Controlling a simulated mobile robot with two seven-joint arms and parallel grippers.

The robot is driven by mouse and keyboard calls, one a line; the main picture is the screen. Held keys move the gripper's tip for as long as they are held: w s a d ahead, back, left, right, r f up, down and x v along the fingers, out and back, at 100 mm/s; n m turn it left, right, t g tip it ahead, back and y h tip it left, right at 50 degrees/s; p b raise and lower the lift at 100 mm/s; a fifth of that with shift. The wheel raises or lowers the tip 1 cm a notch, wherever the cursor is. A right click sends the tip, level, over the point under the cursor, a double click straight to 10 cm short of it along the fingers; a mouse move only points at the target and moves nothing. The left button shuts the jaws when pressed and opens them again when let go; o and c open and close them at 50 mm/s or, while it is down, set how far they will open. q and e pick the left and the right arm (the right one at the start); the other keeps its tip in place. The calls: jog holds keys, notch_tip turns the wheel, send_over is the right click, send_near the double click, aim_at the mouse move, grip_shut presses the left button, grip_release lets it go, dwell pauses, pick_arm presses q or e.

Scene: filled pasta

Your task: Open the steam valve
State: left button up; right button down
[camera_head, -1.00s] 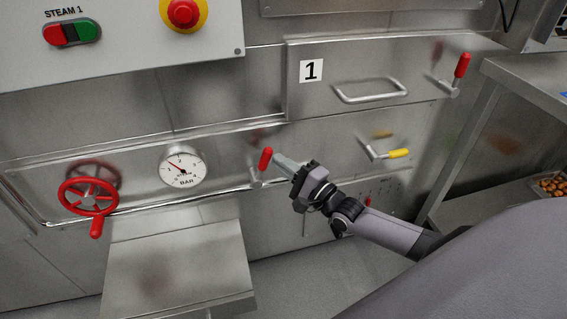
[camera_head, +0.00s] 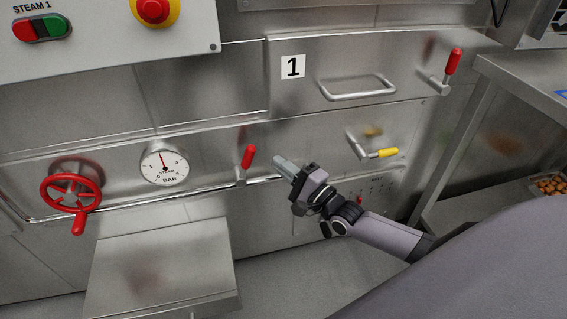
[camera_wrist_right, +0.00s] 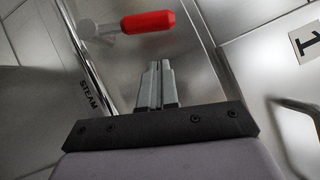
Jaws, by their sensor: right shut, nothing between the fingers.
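A lever with a red handle (camera_head: 248,157) sticks out of the steel front, right of a round pressure gauge (camera_head: 165,163) marked BAR. Its handle tilts slightly to the right. In the right wrist view the red handle (camera_wrist_right: 148,22) lies beyond the fingertips, near a "STEAM" label (camera_wrist_right: 90,95). A red handwheel (camera_head: 72,188) with a crank knob is at the left. My right gripper (camera_head: 281,163) is shut and empty, just right of the red lever and apart from it. It also shows in the right wrist view (camera_wrist_right: 157,75). My left gripper is out of view.
A yellow-handled lever (camera_head: 383,153), a drawer handle (camera_head: 357,88) under label 1 and another red-handled lever (camera_head: 453,62) are to the right. A steel shelf (camera_head: 165,270) juts out below the gauge. A STEAM 1 button panel (camera_head: 110,40) is upper left.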

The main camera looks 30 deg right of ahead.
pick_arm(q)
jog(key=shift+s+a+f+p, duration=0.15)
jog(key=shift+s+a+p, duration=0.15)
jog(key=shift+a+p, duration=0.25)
pick_arm(e)
jog(key=v, duration=1)
jog(key=shift+f, duration=0.15)
jog(key=shift+a, duration=0.1)
jog(key=s+a+f+n+g, duration=0.45)
jog(key=s+a+n, duration=0.25)
jog(key=a+n, duration=0.4)
jog(key=s+f+n+g+h, duration=0.3)
jog(key=s+n+g+h, duration=0.1)
jog(key=s+n, duration=0.4)
pick_arm(q)
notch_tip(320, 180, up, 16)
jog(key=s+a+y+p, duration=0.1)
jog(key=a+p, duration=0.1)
jog(key=p, duration=1.7)
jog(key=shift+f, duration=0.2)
pick_arm(e)
notch_tip(320, 180, up, 15)
jog(key=d, duration=0.2)
